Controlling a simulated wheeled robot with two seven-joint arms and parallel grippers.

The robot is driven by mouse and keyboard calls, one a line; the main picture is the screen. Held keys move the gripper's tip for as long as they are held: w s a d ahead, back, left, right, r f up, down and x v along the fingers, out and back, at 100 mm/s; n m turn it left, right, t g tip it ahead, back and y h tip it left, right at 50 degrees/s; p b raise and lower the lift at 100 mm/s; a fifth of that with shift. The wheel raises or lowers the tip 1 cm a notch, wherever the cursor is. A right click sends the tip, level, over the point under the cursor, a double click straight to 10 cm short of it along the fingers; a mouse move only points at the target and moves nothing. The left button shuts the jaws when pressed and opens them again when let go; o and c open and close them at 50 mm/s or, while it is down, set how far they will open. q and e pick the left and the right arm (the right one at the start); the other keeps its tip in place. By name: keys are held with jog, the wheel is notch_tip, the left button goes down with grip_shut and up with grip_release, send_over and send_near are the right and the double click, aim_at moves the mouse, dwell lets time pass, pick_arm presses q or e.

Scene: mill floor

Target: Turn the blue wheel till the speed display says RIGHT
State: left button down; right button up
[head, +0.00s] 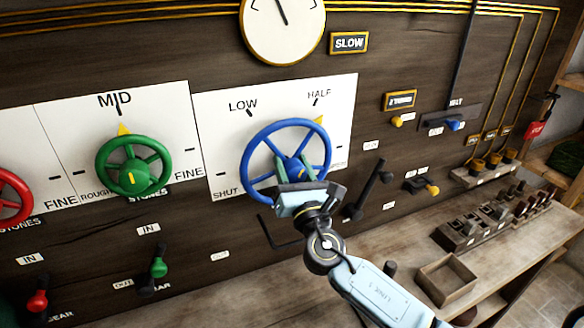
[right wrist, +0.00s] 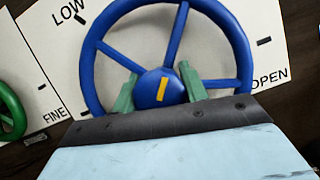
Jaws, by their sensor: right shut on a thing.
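The blue wheel (head: 287,124) is on a white dial plate (head: 215,120) marked SHUT, LOW and HALF. Its yellow pointer is near HALF. The right wrist view shows the wheel (right wrist: 237,45) close up, with OPEN on the plate at right. The speed display (head: 349,43) above it reads SLOW. My right gripper (head: 295,168) has its green fingers on either side of the wheel's hub (right wrist: 158,89), shut on it. The fingertips are partly hidden by the wheel. My left gripper is not in view.
A round gauge (head: 283,25) hangs above the wheel. A green wheel (head: 133,165) with its pointer at MID and a red wheel (head: 12,196) are to the left. A black lever (head: 368,190) stands close right of my gripper. A bench (head: 400,235) with an open box (head: 446,281) lies below.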

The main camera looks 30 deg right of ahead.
jog(key=m+h, duration=0.1)
jog(key=m, duration=0.3)
jog(key=shift+g+h, duration=0.4)
jog(key=m+g+h, duration=0.1)
jog(key=m, duration=0.2)
jog(key=shift+d+m+h, duration=0.15)
jog(key=shift+m+h, duration=0.15)
jog(key=m+g, duration=0.1)
jog(key=m, duration=0.1)
jog(key=m+g+h, duration=0.1)
jog(key=m, duration=0.2)
jog(key=shift+d+f+m+p, duration=0.1)
jog(key=shift+m+p, duration=0.2)
jog(key=shift+p, duration=0.1)
jog(key=shift+m, duration=0.3)
jog(key=o, duration=1)
